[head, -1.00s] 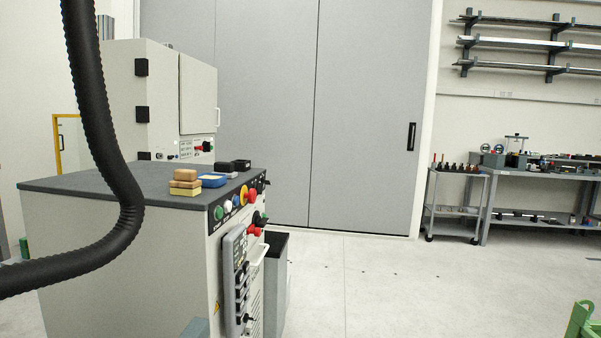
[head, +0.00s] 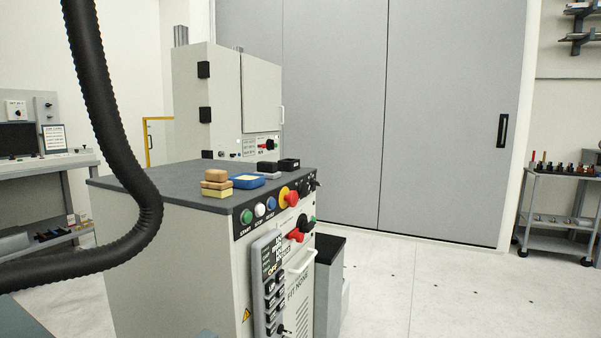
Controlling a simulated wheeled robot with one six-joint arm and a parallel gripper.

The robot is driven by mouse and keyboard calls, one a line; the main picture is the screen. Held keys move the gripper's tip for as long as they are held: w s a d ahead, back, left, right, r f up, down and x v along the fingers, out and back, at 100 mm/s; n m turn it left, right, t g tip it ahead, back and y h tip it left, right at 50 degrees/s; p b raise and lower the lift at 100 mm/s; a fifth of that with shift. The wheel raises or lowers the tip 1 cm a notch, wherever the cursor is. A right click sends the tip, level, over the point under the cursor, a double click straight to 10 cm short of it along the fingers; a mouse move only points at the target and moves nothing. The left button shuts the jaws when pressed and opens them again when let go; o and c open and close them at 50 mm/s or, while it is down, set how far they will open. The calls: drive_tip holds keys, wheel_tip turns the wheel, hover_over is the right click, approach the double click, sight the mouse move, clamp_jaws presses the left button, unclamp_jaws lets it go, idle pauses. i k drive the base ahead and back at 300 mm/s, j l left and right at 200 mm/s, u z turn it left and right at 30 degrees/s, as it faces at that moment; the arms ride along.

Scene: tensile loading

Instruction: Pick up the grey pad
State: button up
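A small flat grey piece (head: 270,174), which looks like the grey pad, lies on the dark top of the control cabinet (head: 150,176). A stack of tan and yellow blocks (head: 216,184) stands to the left of the blue one. Small dark boxes (head: 289,164) stand just behind the grey piece. My gripper's fingers do not show in this view, so I see nothing held.
The cabinet front carries coloured buttons (head: 283,198) and a hanging control panel (head: 268,283). A grey bin (head: 328,285) stands at its right. A tall machine cabinet (head: 225,100) is behind. The floor to the right is clear up to a tool cart (head: 558,200).

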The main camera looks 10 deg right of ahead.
sight(269, 169)
drive_tip(key=i+l, duration=0.3)
drive_tip(key=l, duration=0.15)
drive_tip(key=i+l, duration=0.3)
drive_tip(key=i+l+u, duration=0.1)
drive_tip(key=i+l, duration=0.2)
drive_tip(key=l, duration=0.25)
